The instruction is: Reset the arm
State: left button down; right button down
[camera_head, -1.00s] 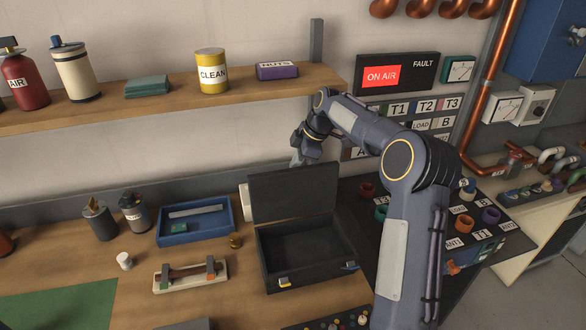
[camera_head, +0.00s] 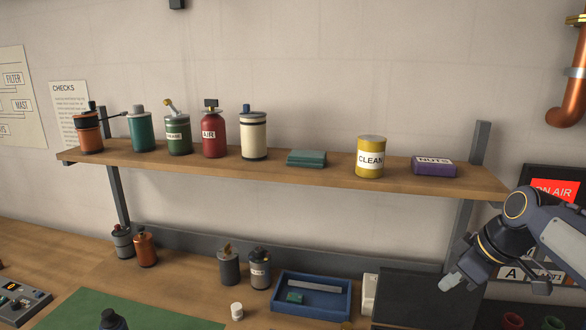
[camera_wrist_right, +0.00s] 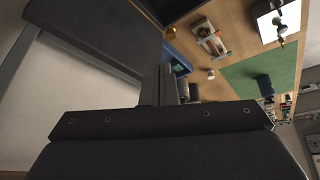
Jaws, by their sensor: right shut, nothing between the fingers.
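My right arm comes in from the right edge of the head view. My right gripper (camera_head: 450,282) is shut and empty, held up in front of the raised lid of the black case (camera_head: 418,297). In the right wrist view its closed fingers (camera_wrist_right: 159,86) point out over the bench, with the case's dark lid close by at the top. The case's lower part is out of the head view. My left gripper does not show clearly.
A wooden shelf (camera_head: 290,175) carries several cans and bottles, a yellow CLEAN tin (camera_head: 370,157) and a purple NUTS box (camera_head: 434,167). Below, a blue tray (camera_head: 341,306) and grey canisters stand on the bench. A green mat (camera_head: 140,310) lies at the left. Air before the shelf is clear.

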jog(key=s+a+f+m, duration=0.3)
jog(key=s+f, duration=0.1)
jog(key=s, duration=0.4)
jog(key=s+a+f+m+t+b, duration=0.1)
jog(key=s+a+f+m, duration=0.2)
jog(key=s, duration=0.4)
jog(key=s+a+f+m, duration=0.4)
jog(key=s+f, duration=0.1)
jog(key=s, duration=0.3)
jog(key=shift+s+f+y, duration=0.35)
jog(key=shift+y, duration=0.05)
